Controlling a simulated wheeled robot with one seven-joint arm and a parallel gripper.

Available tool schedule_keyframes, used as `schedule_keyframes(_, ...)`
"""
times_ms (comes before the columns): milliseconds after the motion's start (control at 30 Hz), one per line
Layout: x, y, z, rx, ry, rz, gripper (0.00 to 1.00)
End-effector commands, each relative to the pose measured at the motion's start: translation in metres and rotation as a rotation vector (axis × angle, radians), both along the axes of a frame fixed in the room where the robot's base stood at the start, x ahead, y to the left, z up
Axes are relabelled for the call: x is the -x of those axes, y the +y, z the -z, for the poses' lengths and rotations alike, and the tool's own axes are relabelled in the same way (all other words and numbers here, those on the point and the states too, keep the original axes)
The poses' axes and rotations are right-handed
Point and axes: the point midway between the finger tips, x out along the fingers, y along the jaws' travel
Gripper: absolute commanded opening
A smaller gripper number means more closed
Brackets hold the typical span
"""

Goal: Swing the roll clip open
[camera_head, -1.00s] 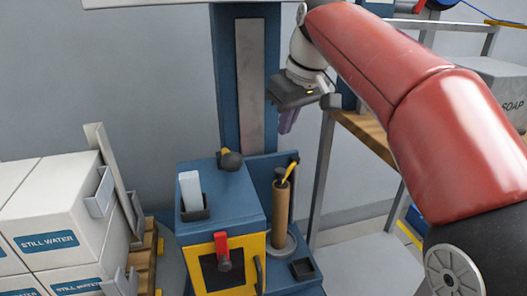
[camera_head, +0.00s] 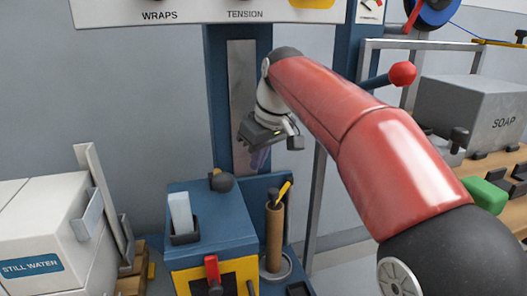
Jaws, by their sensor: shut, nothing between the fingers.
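A brown upright roll (camera_head: 274,238) stands on a round grey base at the right side of the blue machine. A yellow piece with a dark end (camera_head: 284,190) leans at the roll's top; it may be the roll clip, but I cannot tell for sure. My gripper (camera_head: 260,160) hangs in front of the machine's column, above and slightly left of the roll and apart from it. Its purple fingers point down and are shut, with nothing seen between them.
Still water boxes (camera_head: 35,268) stand left. A wooden bench (camera_head: 500,160) with a soap box (camera_head: 480,105) stands right.

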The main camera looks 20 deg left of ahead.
Motion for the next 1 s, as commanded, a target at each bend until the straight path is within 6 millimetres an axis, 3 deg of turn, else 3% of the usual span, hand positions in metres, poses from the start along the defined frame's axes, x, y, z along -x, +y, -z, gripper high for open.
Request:
schedule_keyframes(33, -0.001, 0.003, 0.014, 0.002, 0.004, -0.001, 0.0)
schedule_keyframes(200, -0.006, 0.011, 0.043, 0.0, 0.0, 0.0, 0.0)
schedule_keyframes(300, 0.004, -0.006, 0.04, -0.002, -0.002, 0.0, 0.0)
schedule_keyframes(500, 0.013, -0.021, 0.041, 0.0, -0.001, 0.0, 0.0)
schedule_keyframes(1000, 0.014, -0.024, 0.04, 0.0, 0.0, -0.007, 0.0)
